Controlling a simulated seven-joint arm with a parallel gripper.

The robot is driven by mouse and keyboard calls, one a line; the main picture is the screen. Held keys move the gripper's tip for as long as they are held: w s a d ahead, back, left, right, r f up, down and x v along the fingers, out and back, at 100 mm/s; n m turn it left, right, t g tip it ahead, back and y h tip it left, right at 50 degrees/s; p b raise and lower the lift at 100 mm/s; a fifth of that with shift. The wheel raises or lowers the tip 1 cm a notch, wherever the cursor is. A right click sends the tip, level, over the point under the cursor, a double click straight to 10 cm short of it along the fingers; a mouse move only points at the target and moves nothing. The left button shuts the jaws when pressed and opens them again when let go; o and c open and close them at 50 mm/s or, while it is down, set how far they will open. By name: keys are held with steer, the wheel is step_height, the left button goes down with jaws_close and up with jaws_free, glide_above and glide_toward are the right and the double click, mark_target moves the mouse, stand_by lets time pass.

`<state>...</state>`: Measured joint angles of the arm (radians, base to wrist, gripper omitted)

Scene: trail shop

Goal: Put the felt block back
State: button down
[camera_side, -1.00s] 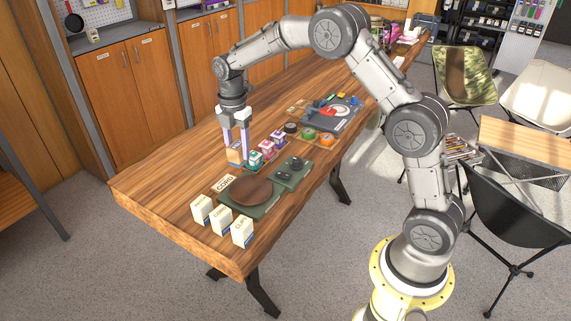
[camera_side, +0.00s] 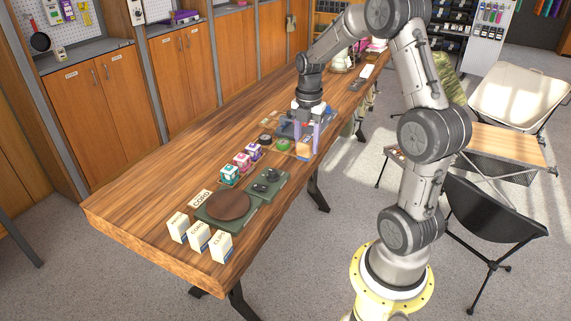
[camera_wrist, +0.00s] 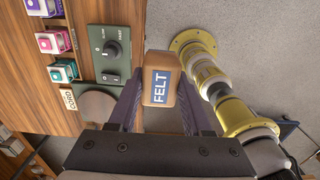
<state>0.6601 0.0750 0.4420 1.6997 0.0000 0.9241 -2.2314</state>
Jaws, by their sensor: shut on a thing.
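The felt block (camera_wrist: 161,84) is a tan block with a blue label reading FELT. In the wrist view it sits between the two dark fingers of my gripper (camera_wrist: 158,105), which is shut on it. In the side view my gripper (camera_side: 303,140) is over the right part of the table, and the block (camera_side: 303,148) shows low between its pale purple fingers.
On the wooden table (camera_side: 140,204) stand a round brown disc on a green base (camera_side: 226,206), a green control box (camera_side: 267,182), several small coloured boxes (camera_side: 241,162) and several white boxes (camera_side: 199,237). The blue-and-grey tray (camera_side: 283,131) lies close to my gripper. The table's back left is clear.

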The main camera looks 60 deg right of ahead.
steer(key=w+d+f, duration=0.2)
steer(key=w+f, duration=0.1)
steer(key=w+d+f, duration=0.6)
steer(key=w, duration=0.1)
steer(key=shift+w+f, duration=0.1)
steer(key=shift+f, duration=0.05)
steer(key=shift+w+f, duration=0.15)
steer(key=shift+f, duration=1.55)
steer(key=shift+f, duration=0.2)
steer(key=shift+c, duration=1.7)
jaws_free()
steer(key=shift+r, duration=0.1)
